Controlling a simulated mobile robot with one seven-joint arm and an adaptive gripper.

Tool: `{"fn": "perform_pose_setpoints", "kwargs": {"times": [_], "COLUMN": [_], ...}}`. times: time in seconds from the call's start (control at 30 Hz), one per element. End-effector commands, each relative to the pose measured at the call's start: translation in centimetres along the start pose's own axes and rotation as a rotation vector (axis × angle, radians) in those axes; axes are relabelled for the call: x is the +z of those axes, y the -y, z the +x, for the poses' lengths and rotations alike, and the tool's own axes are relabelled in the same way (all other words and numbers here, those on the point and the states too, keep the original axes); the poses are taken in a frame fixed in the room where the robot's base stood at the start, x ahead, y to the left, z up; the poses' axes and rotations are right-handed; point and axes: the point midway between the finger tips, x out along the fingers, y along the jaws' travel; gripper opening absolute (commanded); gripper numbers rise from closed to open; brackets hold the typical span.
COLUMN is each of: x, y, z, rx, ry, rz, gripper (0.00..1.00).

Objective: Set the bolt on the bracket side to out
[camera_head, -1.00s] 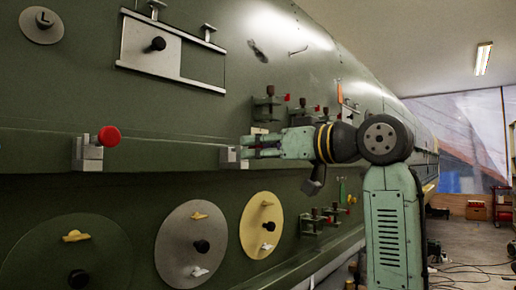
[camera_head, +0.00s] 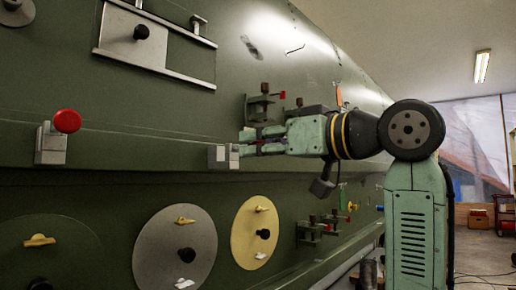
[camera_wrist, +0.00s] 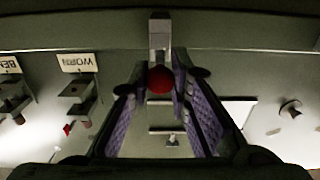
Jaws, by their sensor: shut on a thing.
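A grey bracket block (camera_head: 223,157) sits on the green fuselage ledge, just left of my gripper (camera_head: 247,142) in the head view. The wrist view shows this grey block (camera_wrist: 159,36) with a red ball knob (camera_wrist: 161,79) in front of it. The knob lies between my purple-padded fingers, and my gripper is shut on it. In the head view the fingers hide this knob. A second grey block (camera_head: 50,145) with a red ball knob (camera_head: 67,121) stands further left on the ledge. I cannot tell which block is the one on the bracket side.
A framed sliding plate (camera_head: 120,38) with a black knob is at the upper left. Round grey (camera_head: 160,252) and yellow (camera_head: 247,246) covers with latches lie below the ledge. Clamps (camera_head: 264,106) stick out near my arm. "WORN" (camera_wrist: 77,63) labels one clamp.

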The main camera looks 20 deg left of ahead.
Motion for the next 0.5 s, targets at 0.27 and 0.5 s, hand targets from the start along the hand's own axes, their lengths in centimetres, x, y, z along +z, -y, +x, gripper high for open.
{"fn": "perform_pose_setpoints", "kwargs": {"times": [0.27, 0.5], "x": [0.01, 0.03], "y": [-0.01, -0.01], "z": [-0.18, -0.11], "rx": [0.001, 0.0], "ry": [0.001, 0.001], "rz": [-0.001, -0.001], "gripper": [0.3, 0.39]}}
